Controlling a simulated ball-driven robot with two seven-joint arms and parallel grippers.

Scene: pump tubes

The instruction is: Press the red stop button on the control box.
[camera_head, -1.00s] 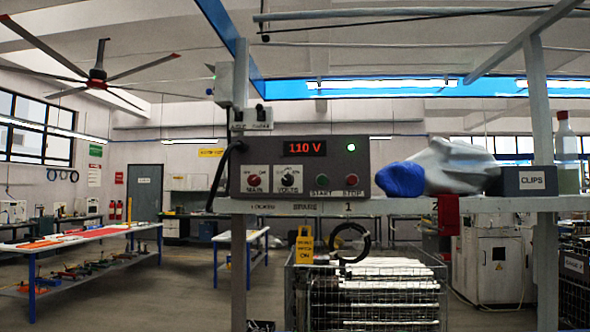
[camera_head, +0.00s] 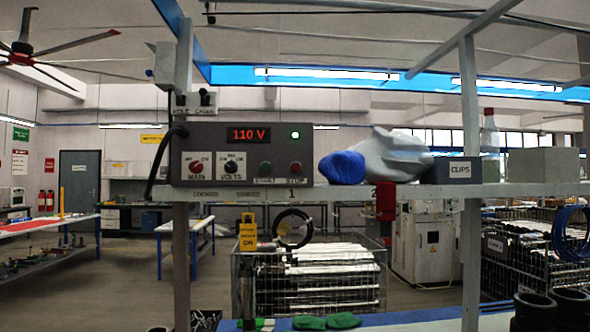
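The grey control box (camera_head: 218,154) stands on a shelf left of the middle. Its red display reads 110 V and a green lamp is lit. The red stop button (camera_head: 295,167) is at the lower right of its face, above the STOP label. A green start button (camera_head: 265,167) is just to its left. Two knobs, MAIN (camera_head: 195,167) and VOLTS (camera_head: 231,167), are further left. Nothing covers the stop button. Neither of my grippers is in view.
The shelf (camera_head: 440,191) also carries a blue roll (camera_head: 342,168), a crumpled grey bag (camera_head: 392,158) and a CLIPS box (camera_head: 452,170), right of the control box. A wire basket (camera_head: 380,285) stands below. Green gloves (camera_head: 343,321) lie on a lower surface. Posts frame the shelf.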

